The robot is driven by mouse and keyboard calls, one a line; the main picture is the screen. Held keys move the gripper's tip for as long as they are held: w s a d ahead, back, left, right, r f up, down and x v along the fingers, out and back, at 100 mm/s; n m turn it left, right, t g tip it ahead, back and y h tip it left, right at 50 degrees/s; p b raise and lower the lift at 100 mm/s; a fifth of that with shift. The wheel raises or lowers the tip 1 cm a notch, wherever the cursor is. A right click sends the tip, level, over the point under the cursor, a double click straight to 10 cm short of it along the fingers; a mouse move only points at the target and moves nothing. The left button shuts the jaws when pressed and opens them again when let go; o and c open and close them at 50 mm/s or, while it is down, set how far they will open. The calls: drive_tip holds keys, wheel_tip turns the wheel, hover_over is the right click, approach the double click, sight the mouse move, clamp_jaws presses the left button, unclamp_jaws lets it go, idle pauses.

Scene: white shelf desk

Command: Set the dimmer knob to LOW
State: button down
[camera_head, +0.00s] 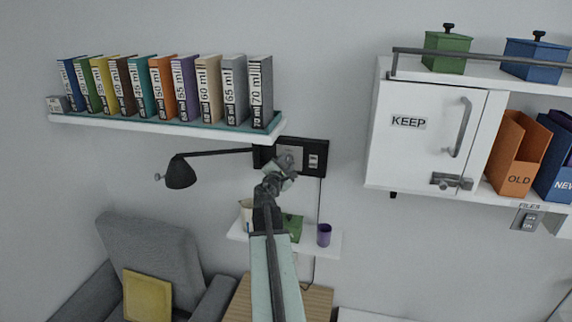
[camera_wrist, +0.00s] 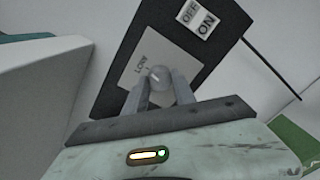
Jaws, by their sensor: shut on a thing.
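The dimmer knob (camera_wrist: 159,76) is a small grey round knob on a light plate (camera_wrist: 135,82) of a black wall panel (camera_wrist: 165,30). The word LOW is printed beside the knob in the wrist view. My gripper (camera_wrist: 160,88) has its two fingers around the knob, shut on it. The knob's pointer is too small to read for certain. In the head view the black panel (camera_head: 317,158) is on the wall, and my gripper (camera_head: 284,166) reaches its lower left part and hides the knob.
An OFF/ON switch (camera_wrist: 198,17) is on the same panel. A book shelf (camera_head: 160,128) is above left, and a black wall lamp (camera_head: 181,172) is at left. A small shelf with a purple cup (camera_head: 324,235) is below. A white cabinet (camera_head: 425,130) is at right.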

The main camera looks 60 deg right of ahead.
drive_tip(key=shift+f+n, duration=0.1)
drive_tip(key=shift+n, duration=0.8)
drive_tip(key=shift+s, duration=0.1)
drive_tip(key=c, duration=1)
unclamp_jaws()
drive_tip(key=shift+c, duration=0.2)
drive_tip(key=v, duration=0.7)
drive_tip(key=shift+a, duration=0.35)
drive_tip(key=shift+s, duration=0.1)
